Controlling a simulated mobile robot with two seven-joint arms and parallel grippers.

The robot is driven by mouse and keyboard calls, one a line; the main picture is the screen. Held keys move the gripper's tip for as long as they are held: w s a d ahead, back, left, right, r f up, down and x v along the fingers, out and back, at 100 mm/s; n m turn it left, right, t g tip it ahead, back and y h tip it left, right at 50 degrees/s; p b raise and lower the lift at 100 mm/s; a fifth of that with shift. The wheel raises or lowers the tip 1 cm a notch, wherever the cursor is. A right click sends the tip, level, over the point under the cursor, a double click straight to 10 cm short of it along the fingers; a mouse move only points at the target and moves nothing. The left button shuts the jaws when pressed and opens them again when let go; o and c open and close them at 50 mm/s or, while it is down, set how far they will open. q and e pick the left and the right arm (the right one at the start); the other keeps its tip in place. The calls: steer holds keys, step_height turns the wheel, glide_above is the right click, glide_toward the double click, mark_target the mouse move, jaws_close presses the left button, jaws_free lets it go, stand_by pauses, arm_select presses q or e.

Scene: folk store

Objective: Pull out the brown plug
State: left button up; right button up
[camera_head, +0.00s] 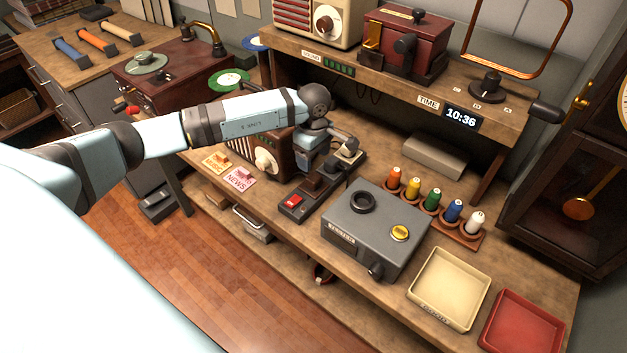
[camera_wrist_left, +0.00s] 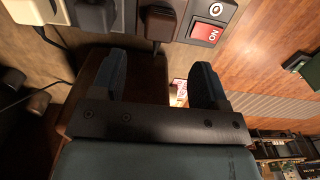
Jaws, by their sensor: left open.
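The brown plug (camera_wrist_left: 160,22) sits in the power strip (camera_head: 293,208), between the red switch (camera_wrist_left: 206,32) and a black plug (camera_wrist_left: 95,15). In the head view the brown plug (camera_head: 315,183) is small and dark on the strip, near the red switch. My left gripper (camera_wrist_left: 160,72) is open and empty. In the wrist view its two fingers stand apart, with the brown plug beyond the tips and roughly in line with the gap, not touched. In the head view the left gripper (camera_head: 318,142) is above and behind the strip, partly hidden by its own wrist. My right gripper is out of view.
A pale plug (camera_head: 348,147) is at the strip's far end. A brown radio (camera_head: 266,156) stands close left of my gripper. A grey box (camera_head: 345,213) stands right of the strip, with spools (camera_head: 433,200) behind it. The shelf (camera_head: 290,45) overhangs the back.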

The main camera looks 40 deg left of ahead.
mark_target(314, 176)
arm_select(q)
steer(key=shift+f, duration=0.1)
steer(key=shift+f+b, duration=0.35)
steer(key=shift+f, duration=0.15)
step_height(314, 176, down, 7)
steer(key=b, duration=0.4)
steer(key=shift+f+b, duration=0.5)
steer(key=shift+b, duration=0.1)
steer(key=shift+r, duration=0.1)
